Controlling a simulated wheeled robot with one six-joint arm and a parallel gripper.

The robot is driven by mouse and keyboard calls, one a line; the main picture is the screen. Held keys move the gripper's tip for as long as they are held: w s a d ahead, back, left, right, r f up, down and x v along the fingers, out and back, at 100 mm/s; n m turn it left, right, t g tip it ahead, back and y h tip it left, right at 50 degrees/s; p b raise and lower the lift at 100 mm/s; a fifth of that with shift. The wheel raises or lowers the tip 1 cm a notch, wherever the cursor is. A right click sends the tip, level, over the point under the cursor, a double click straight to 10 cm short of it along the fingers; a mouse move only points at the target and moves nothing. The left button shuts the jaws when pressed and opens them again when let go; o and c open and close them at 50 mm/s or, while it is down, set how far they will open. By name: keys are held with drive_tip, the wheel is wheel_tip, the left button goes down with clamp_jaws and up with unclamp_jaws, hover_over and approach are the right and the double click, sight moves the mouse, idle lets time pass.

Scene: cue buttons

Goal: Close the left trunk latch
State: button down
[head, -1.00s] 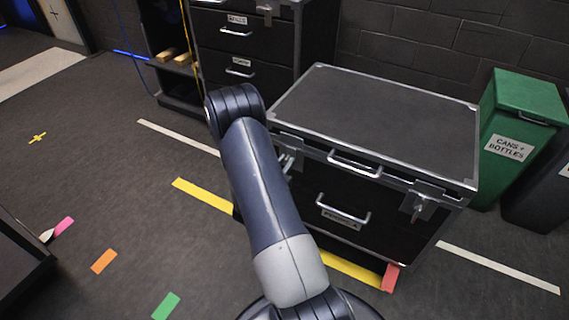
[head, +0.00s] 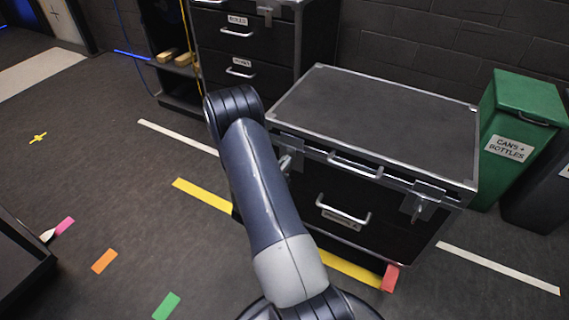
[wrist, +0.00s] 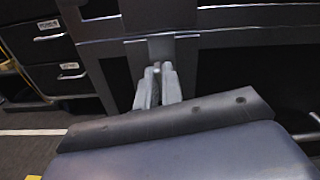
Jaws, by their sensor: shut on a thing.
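The black trunk (head: 375,115) with metal edges stands with its lid down. Its left latch is mostly hidden behind my arm in the head view; its metal plate (wrist: 160,47) shows in the wrist view. My gripper (wrist: 157,72) is at the left latch, with its fingers close together over the latch's lower part. The fingers hide what they hold, so the latch lever's exact position cannot be told. In the head view, my gripper (head: 287,163) shows only partly beside my arm. The right latch (head: 422,202) hangs on the trunk's front at the right.
A lid handle (head: 355,165) and a lower handle (head: 343,211) stick out from the trunk's front. A green bin (head: 520,125) stands to its right. A drawer cabinet (head: 245,50) stands behind at the left. The floor at left is mostly open, with coloured tape marks.

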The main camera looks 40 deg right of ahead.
drive_tip(key=n, duration=0.4)
drive_tip(key=shift+w+a+f+n+p, duration=0.15)
drive_tip(key=shift+w+n+p, duration=0.15)
drive_tip(key=shift+p, duration=0.05)
drive_tip(key=shift+w+a+f+n+p, duration=0.15)
drive_tip(key=shift+f+n+p, duration=0.15)
drive_tip(key=shift+n, duration=1.55)
drive_tip(key=shift+w+d+f+n+p, duration=0.1)
drive_tip(key=shift+f+n+p, duration=0.2)
drive_tip(key=shift+n, duration=1.5)
drive_tip(key=shift+w+a+f+n+p, duration=0.1)
drive_tip(key=shift+w+f+n+p, duration=0.2)
drive_tip(key=shift+n, duration=1.55)
drive_tip(key=shift+s, duration=0.15)
drive_tip(key=c, duration=1.6)
unclamp_jaws()
drive_tip(key=shift+o, duration=0.2)
drive_tip(key=p+v, duration=0.1)
drive_tip(key=v, duration=0.9)
drive_tip(key=shift+s+a, duration=0.2)
drive_tip(key=shift+a, duration=0.15)
